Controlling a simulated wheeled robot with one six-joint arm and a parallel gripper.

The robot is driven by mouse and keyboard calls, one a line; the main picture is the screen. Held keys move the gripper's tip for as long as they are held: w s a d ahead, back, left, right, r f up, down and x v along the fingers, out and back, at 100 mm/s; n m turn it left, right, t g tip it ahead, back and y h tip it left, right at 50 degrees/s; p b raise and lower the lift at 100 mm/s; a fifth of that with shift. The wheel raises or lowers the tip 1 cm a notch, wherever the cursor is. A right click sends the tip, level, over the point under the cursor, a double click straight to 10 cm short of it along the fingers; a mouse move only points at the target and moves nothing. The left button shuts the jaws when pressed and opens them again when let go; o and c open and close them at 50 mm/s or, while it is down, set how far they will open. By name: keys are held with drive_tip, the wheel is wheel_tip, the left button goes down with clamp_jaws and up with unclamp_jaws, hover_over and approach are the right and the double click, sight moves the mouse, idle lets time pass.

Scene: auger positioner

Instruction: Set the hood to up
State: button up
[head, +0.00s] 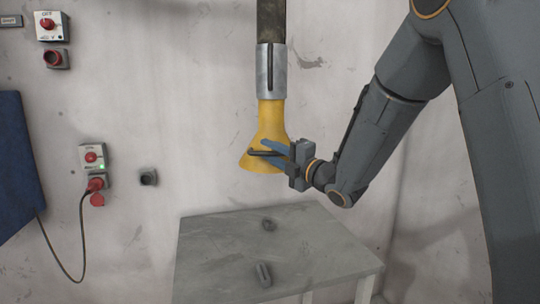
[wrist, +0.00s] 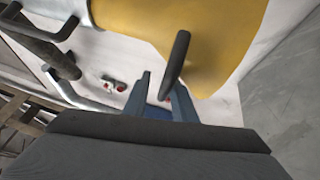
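The yellow hood (head: 268,125) flares out at the bottom of a vertical pipe, below a silver collar (head: 271,72). A dark bar handle (head: 262,153) sticks out at its lower part. In the wrist view the hood (wrist: 205,30) fills the upper middle, and the handle (wrist: 177,60) points down toward my fingers. My gripper (head: 273,147) is at the handle, to the right of the hood's lower edge. In the wrist view my gripper (wrist: 163,85) has its two fingers apart, with the handle's end showing between them. I cannot tell whether a finger touches it.
A grey table (head: 270,245) stands below the hood with small dark items on it. Switch boxes (head: 52,25) and a plugged-in cable (head: 80,240) are on the left wall, by a blue panel (head: 15,165). The space left of the hood is clear.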

drive_tip(key=shift+f, duration=0.15)
idle(0.3)
drive_tip(key=shift+s+d, duration=0.1)
drive_tip(key=shift+s+d+f, duration=0.1)
drive_tip(key=shift+s+d, duration=0.1)
drive_tip(key=shift+d, duration=0.05)
drive_tip(key=r+b+v, duration=0.1)
drive_tip(key=b+v, duration=0.2)
drive_tip(key=v, duration=0.4)
drive_tip(key=shift+f, duration=0.45)
